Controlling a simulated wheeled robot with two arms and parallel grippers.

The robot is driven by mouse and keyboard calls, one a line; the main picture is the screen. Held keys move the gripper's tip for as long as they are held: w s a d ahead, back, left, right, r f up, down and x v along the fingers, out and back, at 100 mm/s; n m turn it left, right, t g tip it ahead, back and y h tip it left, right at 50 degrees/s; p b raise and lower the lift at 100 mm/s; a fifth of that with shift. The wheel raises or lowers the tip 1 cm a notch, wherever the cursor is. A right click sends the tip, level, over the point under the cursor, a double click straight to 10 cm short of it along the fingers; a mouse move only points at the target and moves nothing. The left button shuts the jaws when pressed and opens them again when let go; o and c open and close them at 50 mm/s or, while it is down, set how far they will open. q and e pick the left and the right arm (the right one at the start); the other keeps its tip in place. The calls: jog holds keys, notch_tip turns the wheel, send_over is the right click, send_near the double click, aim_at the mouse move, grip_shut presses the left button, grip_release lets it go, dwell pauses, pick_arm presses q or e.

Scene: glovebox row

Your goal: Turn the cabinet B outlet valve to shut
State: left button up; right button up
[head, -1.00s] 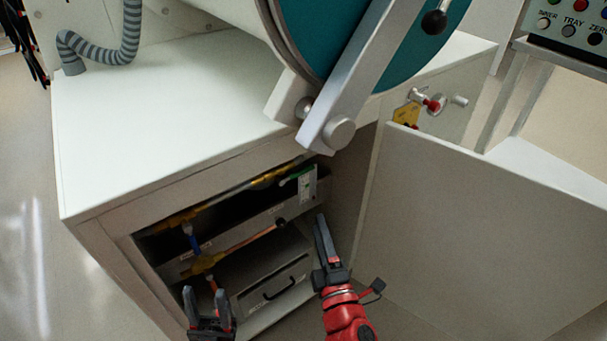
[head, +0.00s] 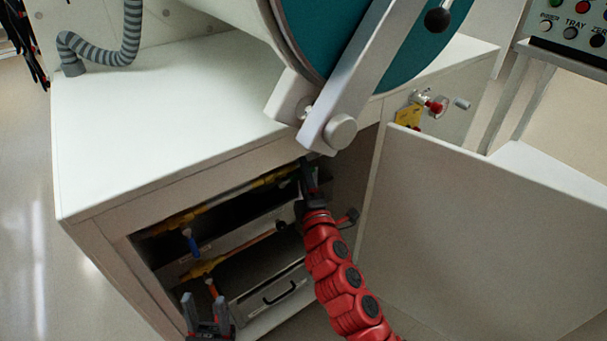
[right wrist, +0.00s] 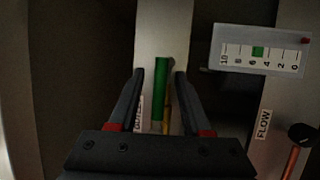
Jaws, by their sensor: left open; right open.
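The outlet valve's green handle (right wrist: 158,95) shows in the right wrist view, long side upright in the picture, against a pale panel. A partly covered label (right wrist: 138,114) stands beside it, and yellow pipe shows behind it. My right gripper (right wrist: 160,75) is open, with one finger on each side of the handle; I cannot tell whether they touch it. In the head view my right gripper (head: 308,172) is at the upper right of the cabinet opening and hides the handle. My left gripper (head: 207,305) is open and empty before the opening's lower left.
A flow gauge (right wrist: 260,52) sits right of the handle. Inside the cabinet are a blue handle (head: 190,243), an orange handle (head: 212,288), a black knob (head: 281,226) and a drawer (head: 250,304). The open door (head: 470,240) stands right of my right arm.

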grip_shut()
dwell(0.3)
dwell(1.2)
